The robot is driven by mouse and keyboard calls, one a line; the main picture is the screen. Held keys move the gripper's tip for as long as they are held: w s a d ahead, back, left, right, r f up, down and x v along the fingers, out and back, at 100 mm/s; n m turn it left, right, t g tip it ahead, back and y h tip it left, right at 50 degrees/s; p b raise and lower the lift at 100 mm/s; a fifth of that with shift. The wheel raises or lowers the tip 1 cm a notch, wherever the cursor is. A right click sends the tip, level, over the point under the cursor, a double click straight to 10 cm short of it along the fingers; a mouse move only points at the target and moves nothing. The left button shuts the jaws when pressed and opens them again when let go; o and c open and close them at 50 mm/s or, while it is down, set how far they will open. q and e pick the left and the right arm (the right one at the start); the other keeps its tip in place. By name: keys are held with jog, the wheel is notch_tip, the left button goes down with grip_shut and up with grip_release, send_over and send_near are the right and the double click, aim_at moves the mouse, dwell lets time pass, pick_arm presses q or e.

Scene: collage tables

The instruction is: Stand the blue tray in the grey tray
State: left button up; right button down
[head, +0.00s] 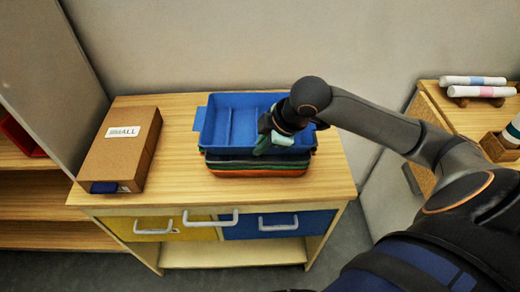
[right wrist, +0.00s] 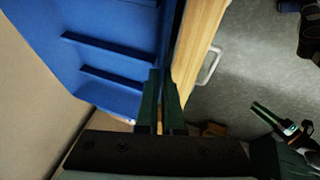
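The blue tray (head: 228,122) is upright and level above a stack of trays on the wooden cabinet top. My right gripper (head: 267,142) is at its front wall, right of the middle. In the right wrist view its green fingers (right wrist: 160,105) lie close on either side of the wall of the blue tray (right wrist: 110,50), shut on it. Below show a dark green tray (head: 250,163) and an orange tray (head: 255,173). I cannot make out a grey tray for sure. My left gripper (right wrist: 282,124) shows small in the right wrist view; its opening is unclear.
A brown box labelled SMALL (head: 122,145) stands left on the cabinet top (head: 175,180). Yellow and blue drawers with pale handles are below. A second wooden table (head: 460,108) at the right holds white rolls. Bare top lies between box and trays.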

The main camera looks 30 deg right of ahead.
jog(key=shift+f, duration=0.9)
jog(key=shift+f, duration=0.3)
jog(key=shift+s+f, duration=0.1)
jog(key=shift+f, duration=0.25)
jog(key=c, duration=1.1)
grip_release()
jog(key=shift+s+f, duration=0.15)
jog(key=shift+f, duration=0.1)
jog(key=shift+o, duration=0.2)
jog(key=shift+a, duration=0.1)
jog(key=shift+r, duration=0.15)
notch_tip(320, 180, up, 12)
send_over(260, 162)
jog(key=s+d, duration=0.2)
jog(key=s, duration=0.3)
jog(key=shift+d, duration=0.1)
